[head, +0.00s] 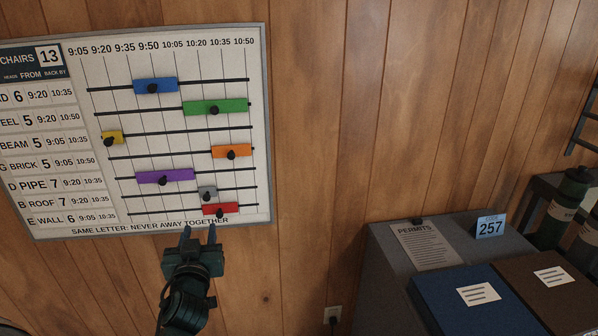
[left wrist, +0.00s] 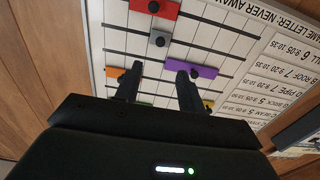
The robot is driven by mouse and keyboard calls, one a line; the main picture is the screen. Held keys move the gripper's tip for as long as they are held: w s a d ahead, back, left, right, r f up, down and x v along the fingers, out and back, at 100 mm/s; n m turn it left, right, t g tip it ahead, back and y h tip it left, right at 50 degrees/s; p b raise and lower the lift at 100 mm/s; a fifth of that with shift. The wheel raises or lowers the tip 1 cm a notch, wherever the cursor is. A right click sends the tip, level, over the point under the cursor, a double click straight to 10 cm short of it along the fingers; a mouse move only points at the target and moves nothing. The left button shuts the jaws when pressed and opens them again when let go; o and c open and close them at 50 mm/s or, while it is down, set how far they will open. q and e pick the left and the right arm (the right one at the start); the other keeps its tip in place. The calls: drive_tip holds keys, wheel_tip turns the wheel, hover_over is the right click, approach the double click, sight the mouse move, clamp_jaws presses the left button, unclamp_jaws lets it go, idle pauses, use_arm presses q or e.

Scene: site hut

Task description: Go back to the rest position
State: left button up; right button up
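My left gripper (head: 199,240) is in front of the lower edge of the wall schedule board (head: 258,120), near the red slider. In the left wrist view its two fingers (left wrist: 158,80) stand apart with nothing seen between them. The board carries coloured sliders on black rails: blue (head: 164,85), green (head: 230,106), yellow (head: 117,136), orange (head: 222,152), purple (head: 180,175), grey (head: 203,190) and red (head: 232,208), each with a dark knob. My right gripper is in neither view.
Dark bottles (head: 568,205) stand at the right. A wall outlet (head: 332,314) is below. Bare wood wall lies between board and cabinet.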

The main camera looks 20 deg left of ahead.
use_arm(q)
drive_tip(key=s+d+f+m+g+h+p, duration=0.1)
drive_tip(key=s+d+f+m+h, duration=0.2)
drive_tip(key=d, duration=0.5)
drive_tip(key=s+d+f+m+g+h+p, duration=0.1)
drive_tip(key=s+d+f+m+g+h, duration=0.1)
drive_tip(key=s+d+f+h, duration=0.3)
drive_tip(key=s+d+f+m+g+h+p, duration=0.1)
drive_tip(key=s+d+f+m+g+h, duration=0.1)
drive_tip(key=s+d+f, duration=0.6)
drive_tip(key=s+d+m+h, duration=0.1)
drive_tip(key=s+d+h, duration=0.1)
drive_tip(key=d, duration=0.2)
drive_tip(key=shift+d+f+m, duration=0.25)
drive_tip(key=shift+d+m, duration=0.05)
drive_tip(key=shift+m, duration=0.1)
drive_tip(key=shift+a, duration=0.1)
